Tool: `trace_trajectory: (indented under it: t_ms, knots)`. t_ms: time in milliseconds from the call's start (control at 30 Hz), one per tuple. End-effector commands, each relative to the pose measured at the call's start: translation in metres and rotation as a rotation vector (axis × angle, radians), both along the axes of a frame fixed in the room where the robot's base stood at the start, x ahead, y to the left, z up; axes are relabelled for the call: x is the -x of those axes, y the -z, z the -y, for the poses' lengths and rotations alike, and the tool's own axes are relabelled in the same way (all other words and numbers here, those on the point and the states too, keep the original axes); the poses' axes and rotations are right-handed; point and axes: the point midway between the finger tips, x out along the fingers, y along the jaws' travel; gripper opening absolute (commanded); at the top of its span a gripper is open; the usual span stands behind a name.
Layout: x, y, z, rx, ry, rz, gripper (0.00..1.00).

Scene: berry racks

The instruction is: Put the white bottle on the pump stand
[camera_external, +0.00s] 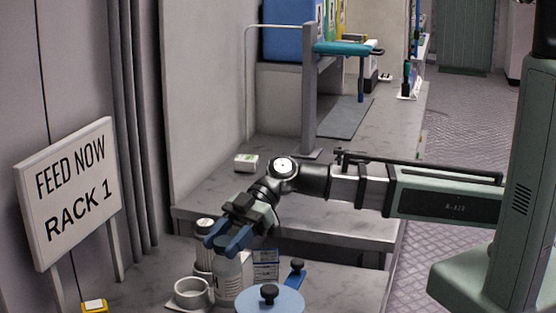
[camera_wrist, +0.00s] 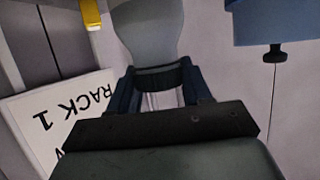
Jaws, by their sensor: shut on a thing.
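The white bottle (camera_external: 228,277) stands or hangs upright under my gripper (camera_external: 228,241) in the external view. The blue fingers are closed around its upper part. In the wrist view the pale bottle (camera_wrist: 148,30) shows between the two fingers (camera_wrist: 160,90), its narrow neck between them and its wide body beyond. I cannot tell whether its bottom touches the surface. A round, open white holder (camera_external: 192,293) on a flat base is just left of the bottle; it may be the pump stand, though no label shows.
Another bottle with a dark cap (camera_external: 204,232) stands close behind left. A blue round lid with a black knob (camera_external: 268,298) is at front right, and a labelled box (camera_external: 265,263) behind it. The "FEED NOW RACK 1" sign (camera_external: 72,190) and a yellow block (camera_external: 95,306) are at left.

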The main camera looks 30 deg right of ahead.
Motion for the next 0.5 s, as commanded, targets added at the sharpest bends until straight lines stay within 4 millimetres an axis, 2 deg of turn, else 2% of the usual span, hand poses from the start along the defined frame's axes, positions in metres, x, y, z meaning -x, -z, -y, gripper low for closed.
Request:
trace_trajectory:
  t_ms: [300, 500]
  knots:
    - [0.0, 0.032, 0.0, 0.0, 0.001, -0.002, 0.0]
    - [0.0, 0.034, 0.0, -0.001, 0.001, 0.0, 0.0]
